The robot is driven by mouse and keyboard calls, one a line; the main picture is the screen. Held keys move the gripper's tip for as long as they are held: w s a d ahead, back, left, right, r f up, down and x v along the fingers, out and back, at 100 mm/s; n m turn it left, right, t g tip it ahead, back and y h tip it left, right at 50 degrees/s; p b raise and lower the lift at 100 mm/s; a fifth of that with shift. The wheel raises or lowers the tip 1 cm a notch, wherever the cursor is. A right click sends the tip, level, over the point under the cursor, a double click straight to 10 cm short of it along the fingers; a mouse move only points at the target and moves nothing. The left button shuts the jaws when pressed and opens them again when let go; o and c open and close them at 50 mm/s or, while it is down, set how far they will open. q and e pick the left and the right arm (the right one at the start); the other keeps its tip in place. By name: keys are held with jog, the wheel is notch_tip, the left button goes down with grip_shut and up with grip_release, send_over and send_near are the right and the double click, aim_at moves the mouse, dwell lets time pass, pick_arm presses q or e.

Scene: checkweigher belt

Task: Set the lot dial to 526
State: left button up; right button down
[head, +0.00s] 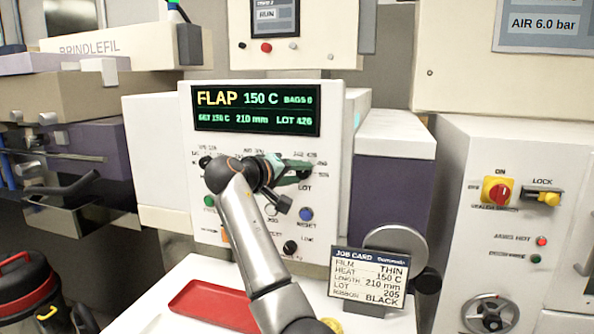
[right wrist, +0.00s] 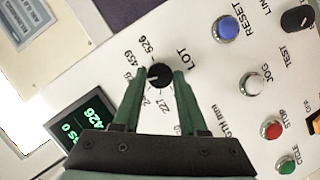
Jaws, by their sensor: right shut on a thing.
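My right gripper (right wrist: 164,78) is shut on the dial, one green finger on each side. In the head view my right gripper (head: 294,172) reaches the panel's right side and mostly hides the dial. The display (head: 256,110) reads FLAP, 150 C, 210 mm and, in small digits, LOT 426. The wrist view also shows 426 on it. My left gripper is not in view.
A job card (head: 368,278) reads LOT 205. A red tray (head: 215,305) lies below the panel.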

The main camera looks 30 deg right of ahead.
jog(key=m+y, duration=0.1)
jog(key=m+t, duration=0.1)
jog(key=m, duration=0.1)
jog(key=shift+s+d+r+y+p, duration=0.1)
jog(key=shift+r+y+p, duration=0.1)
jog(key=shift+y+p, duration=0.15)
jog(key=m+t+y, duration=0.1)
jog(key=m, duration=0.1)
jog(key=shift+s+m+y, duration=0.1)
jog(key=shift+m+y, duration=0.15)
jog(key=shift+m, duration=0.15)
jog(key=m+t, duration=0.1)
jog(key=m+y, duration=0.1)
jog(key=m, duration=0.1)
jog(key=shift+s+d+t, duration=0.15)
jog(key=shift+d+t, duration=0.05)
jog(key=shift+t, duration=0.2)
jog(key=shift+s+d+m+t+y, duration=0.1)
jog(key=shift+m+t+y, duration=0.6)
jog(key=shift+m, duration=0.6)
jog(key=shift+c, duration=2.2)
grip_release()
